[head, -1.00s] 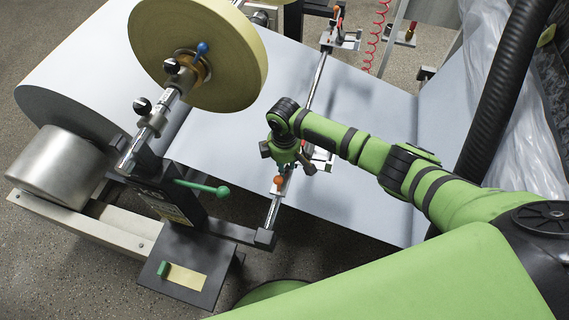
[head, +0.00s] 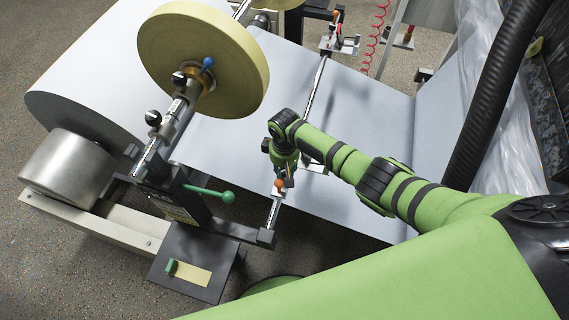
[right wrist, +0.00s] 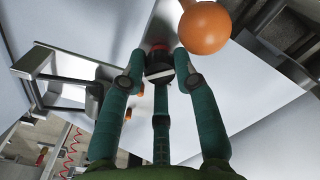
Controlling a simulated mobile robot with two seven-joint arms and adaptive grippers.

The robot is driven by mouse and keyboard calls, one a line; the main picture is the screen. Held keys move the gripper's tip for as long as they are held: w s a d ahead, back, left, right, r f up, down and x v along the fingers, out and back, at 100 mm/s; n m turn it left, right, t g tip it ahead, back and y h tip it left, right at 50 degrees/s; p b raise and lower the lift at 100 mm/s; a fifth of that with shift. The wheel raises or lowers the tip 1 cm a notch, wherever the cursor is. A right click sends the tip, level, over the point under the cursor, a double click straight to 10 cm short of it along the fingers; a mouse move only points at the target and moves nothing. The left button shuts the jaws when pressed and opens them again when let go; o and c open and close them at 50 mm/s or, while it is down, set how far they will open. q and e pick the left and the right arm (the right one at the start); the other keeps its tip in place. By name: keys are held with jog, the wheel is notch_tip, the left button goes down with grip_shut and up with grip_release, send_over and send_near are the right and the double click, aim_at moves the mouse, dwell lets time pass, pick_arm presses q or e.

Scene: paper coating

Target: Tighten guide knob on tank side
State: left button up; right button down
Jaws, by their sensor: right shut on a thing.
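A dark knob (right wrist: 157,72) with a red part behind it sits between the green fingers of my right gripper (right wrist: 160,78) in the right wrist view. The fingers are shut on it, with two at its sides and one across the lower middle. In the head view, my right gripper (head: 285,168) points down over the rail beside the paper sheet, and the knob is hidden beneath it. An orange ball handle (right wrist: 205,27) is close to the fingertips; it also shows in the head view (head: 279,184). My left gripper is not in view.
A yellow tape roll (head: 205,60) on a shaft with black knobs stands left of my arm. A green lever (head: 210,194) sticks out near the rail. A metal bracket (right wrist: 38,78) lies left of the fingers. A black hose (head: 495,90) hangs at right.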

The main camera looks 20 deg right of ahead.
jog(key=m+p, duration=0.1)
jog(key=m, duration=0.1)
jog(key=m+p, duration=0.1)
jog(key=m, duration=0.2)
jog(key=shift+s+m, duration=0.2)
jog(key=shift+m, duration=0.1)
jog(key=shift+f+m+p, duration=0.1)
jog(key=shift+m+p, duration=0.65)
jog(key=shift+m, duration=1.45)
jog(key=c, duration=1.2)
grip_release()
jog(key=shift+w+r, duration=0.15)
jog(key=shift+r, duration=0.05)
jog(key=shift+r, duration=0.2)
notch_tip(320, 180, up, 11)
jog(key=shift+r, duration=0.15)
